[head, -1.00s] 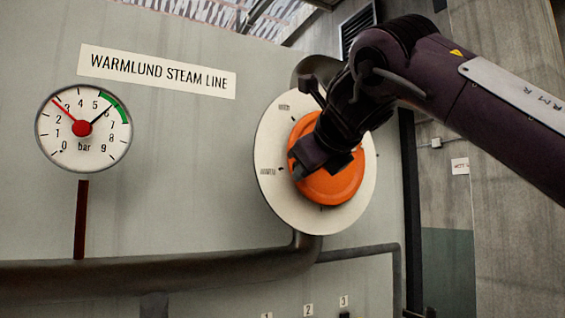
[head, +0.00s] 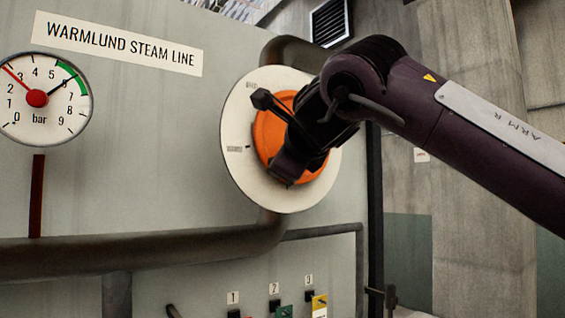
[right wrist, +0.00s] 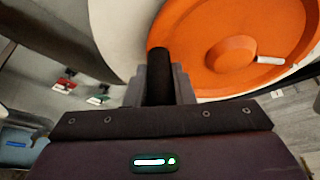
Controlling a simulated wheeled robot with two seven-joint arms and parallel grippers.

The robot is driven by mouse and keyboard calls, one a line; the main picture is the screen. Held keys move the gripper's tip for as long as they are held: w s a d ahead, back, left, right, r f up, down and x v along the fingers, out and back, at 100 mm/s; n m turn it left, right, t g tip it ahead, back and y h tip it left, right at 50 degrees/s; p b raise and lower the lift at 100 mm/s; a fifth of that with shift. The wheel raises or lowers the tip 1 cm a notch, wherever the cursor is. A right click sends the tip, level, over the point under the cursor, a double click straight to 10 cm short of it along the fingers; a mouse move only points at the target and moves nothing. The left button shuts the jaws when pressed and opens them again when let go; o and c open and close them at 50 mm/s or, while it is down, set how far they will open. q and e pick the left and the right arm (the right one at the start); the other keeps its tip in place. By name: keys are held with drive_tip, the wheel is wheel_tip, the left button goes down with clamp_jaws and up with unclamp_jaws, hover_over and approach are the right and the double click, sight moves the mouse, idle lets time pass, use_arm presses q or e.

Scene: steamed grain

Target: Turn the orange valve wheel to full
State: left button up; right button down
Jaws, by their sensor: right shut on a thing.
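The orange valve wheel (head: 270,130) sits on a round white dial plate (head: 238,175) with small dark markings, too blurred to read. My right gripper (head: 284,168) is at the lower part of the wheel and covers much of it. In the right wrist view the wheel (right wrist: 225,55) fills the upper right, with a short white mark on its face. There my right gripper (right wrist: 158,72) is shut around a dark upright post beside the wheel, seemingly its handle. A pressure gauge (head: 40,120) has a red needle near 2 to 3 and a black one near 6. My left gripper is out of view.
A sign (head: 118,42) reads "WARMLUND STEAM LINE". A thick pipe (head: 130,252) runs below the dial plate. Numbered tags (head: 274,288) with small coloured items are at the bottom. A concrete wall (head: 450,220) stands to the right.

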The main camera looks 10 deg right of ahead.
drive_tip(key=c, duration=1.3)
unclamp_jaws()
drive_tip(key=shift+w+d, duration=0.1)
drive_tip(key=shift+d, duration=0.05)
drive_tip(key=shift+o, duration=0.2)
drive_tip(key=b+v, duration=0.3)
drive_tip(key=v, duration=0.4)
drive_tip(key=shift+s, duration=0.4)
